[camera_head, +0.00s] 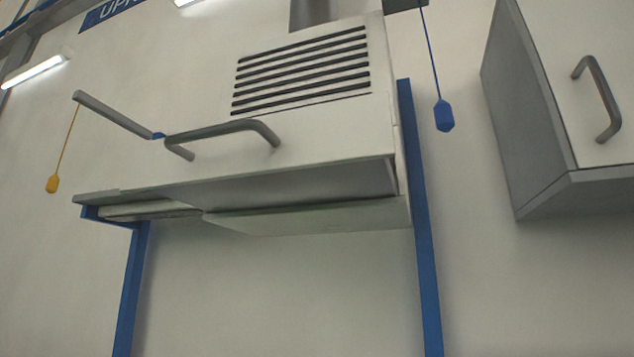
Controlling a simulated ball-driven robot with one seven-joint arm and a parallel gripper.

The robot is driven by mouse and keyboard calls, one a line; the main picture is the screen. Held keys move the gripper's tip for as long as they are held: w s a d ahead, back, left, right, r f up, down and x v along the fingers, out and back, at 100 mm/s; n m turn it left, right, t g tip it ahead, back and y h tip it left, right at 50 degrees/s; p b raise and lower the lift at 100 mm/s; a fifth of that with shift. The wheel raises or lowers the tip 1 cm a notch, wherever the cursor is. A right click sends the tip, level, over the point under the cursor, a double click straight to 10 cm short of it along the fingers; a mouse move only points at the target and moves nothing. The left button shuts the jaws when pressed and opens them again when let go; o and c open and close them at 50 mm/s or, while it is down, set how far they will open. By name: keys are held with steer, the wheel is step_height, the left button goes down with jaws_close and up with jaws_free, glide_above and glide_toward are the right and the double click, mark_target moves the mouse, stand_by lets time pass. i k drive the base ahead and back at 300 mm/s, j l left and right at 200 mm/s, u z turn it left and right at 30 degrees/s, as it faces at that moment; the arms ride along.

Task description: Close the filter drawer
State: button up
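The filter drawer (312,143) shows as a white, box-like front high on the wall, seen from below. It has several dark vent slots (300,70) and a grey bar handle (222,131) along its lower part. Its grey underside (310,185) shows, and the front appears to stand out from the white panel (320,217) behind and below it. How far it is pulled out I cannot tell exactly. My gripper is not in view.
A blue frame has a right post (421,220) and a left post (131,285). A grey bar (112,113) sticks out at left, above a yellow pull tag (52,184). A blue pull tag (444,115) hangs right of the drawer. A white cabinet (570,110) is at far right.

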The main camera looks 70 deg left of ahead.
mark_target(339, 151)
steer(key=k+u, duration=0.15)
steer(key=u, duration=1.45)
